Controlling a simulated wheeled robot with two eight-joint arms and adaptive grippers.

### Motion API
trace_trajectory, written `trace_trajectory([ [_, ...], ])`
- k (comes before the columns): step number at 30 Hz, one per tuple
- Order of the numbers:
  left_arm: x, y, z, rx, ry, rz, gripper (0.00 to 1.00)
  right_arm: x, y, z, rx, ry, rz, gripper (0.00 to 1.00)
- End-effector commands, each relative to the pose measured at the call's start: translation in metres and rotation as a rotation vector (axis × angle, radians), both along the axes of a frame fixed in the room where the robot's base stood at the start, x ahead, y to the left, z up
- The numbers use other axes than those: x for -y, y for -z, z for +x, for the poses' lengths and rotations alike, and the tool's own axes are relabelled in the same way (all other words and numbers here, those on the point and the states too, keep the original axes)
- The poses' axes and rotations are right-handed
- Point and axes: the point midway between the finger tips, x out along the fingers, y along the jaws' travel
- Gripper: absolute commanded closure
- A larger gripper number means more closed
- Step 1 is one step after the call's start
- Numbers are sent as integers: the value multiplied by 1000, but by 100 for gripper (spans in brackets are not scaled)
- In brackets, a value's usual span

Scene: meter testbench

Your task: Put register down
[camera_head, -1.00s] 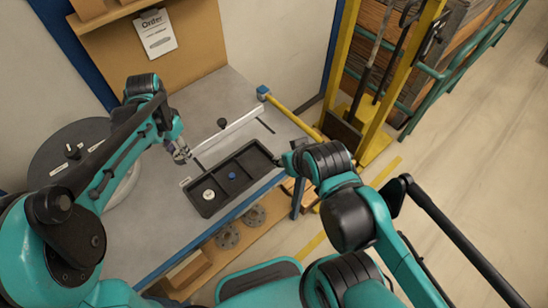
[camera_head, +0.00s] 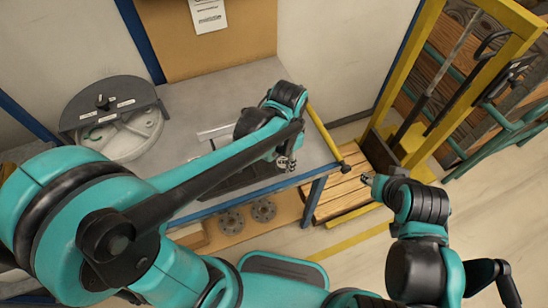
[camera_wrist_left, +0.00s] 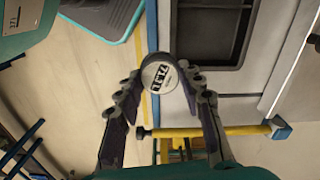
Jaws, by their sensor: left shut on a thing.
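The register (camera_wrist_left: 160,76), a small round disc with a white face and dark digits, sits between the fingertips of my left gripper (camera_wrist_left: 160,85) in the left wrist view. The gripper is shut on it. In the head view my left gripper (camera_head: 286,163) is over the bench's front edge, to the right of the black tray (camera_head: 216,184). My left arm hides most of the tray, so its contents do not show there. An empty part of the tray shows in the wrist view (camera_wrist_left: 210,38). My right gripper (camera_head: 368,180) is right of the bench; its opening is unclear.
A round meter housing (camera_head: 125,140) with a dark half cover (camera_head: 108,97) stands at the bench's left. A yellow bar (camera_head: 325,135) runs along the right end. A yellow frame (camera_head: 412,65) and wooden pallet (camera_head: 345,190) stand beyond. Flanges lie on the lower shelf.

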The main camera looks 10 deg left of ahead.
Motion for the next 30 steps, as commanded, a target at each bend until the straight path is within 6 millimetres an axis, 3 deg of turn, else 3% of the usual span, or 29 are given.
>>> trace_trajectory([
  [6, -41, 36, 36, 0, -6, 0, 91, 0, 22, 0, 0, 0, 0, 60],
  [12, -63, 51, 54, 0, -2, 0, 91, 0, 30, 0, 0, 0, 0, 60],
  [17, -67, 58, 57, 0, 0, 0, 91, 0, 32, 0, 0, 0, 0, 60],
  [24, -66, 93, 57, 0, 0, 0, 91, 0, 49, 0, 0, 0, 0, 60],
  [30, -66, 92, 57, 0, 0, 0, 91, 0, 47, 0, 0, 0, 0, 60],
])
